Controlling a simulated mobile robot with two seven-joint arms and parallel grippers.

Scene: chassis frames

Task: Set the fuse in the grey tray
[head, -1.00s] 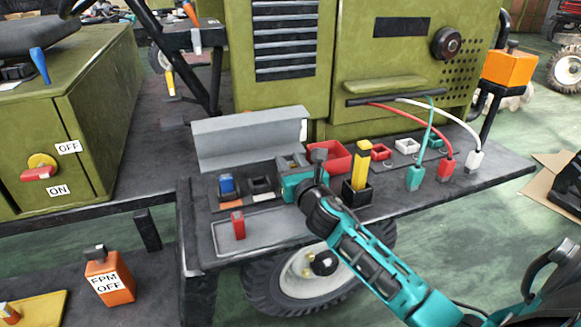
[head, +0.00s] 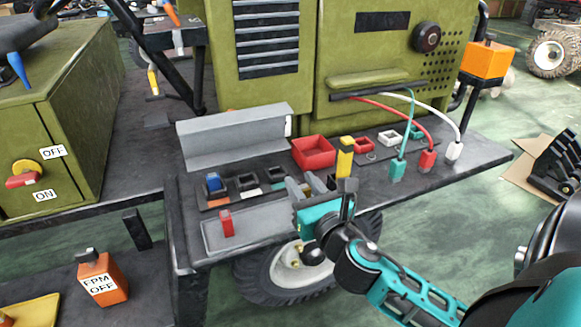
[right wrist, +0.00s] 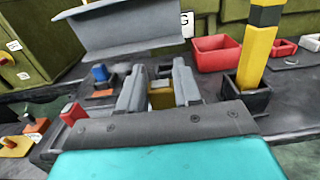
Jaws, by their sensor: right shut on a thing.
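My right gripper (head: 303,188) is shut on a yellow fuse (right wrist: 162,97), which shows between the two grey fingers in the right wrist view. In the head view the fuse is mostly hidden by the gripper. The shallow grey tray (head: 262,222) lies at the front edge of the shelf, left of the gripper. A red fuse (head: 226,222) stands in the tray's left part; it also shows in the right wrist view (right wrist: 72,113). My left gripper is not in view.
Behind the tray is a row of dark sockets (head: 246,182), with a blue fuse (head: 213,182) at its left. A grey hood (head: 235,140) rises behind. A tall yellow-and-black post (head: 345,160) and red bin (head: 313,152) stand right. The tray's middle is clear.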

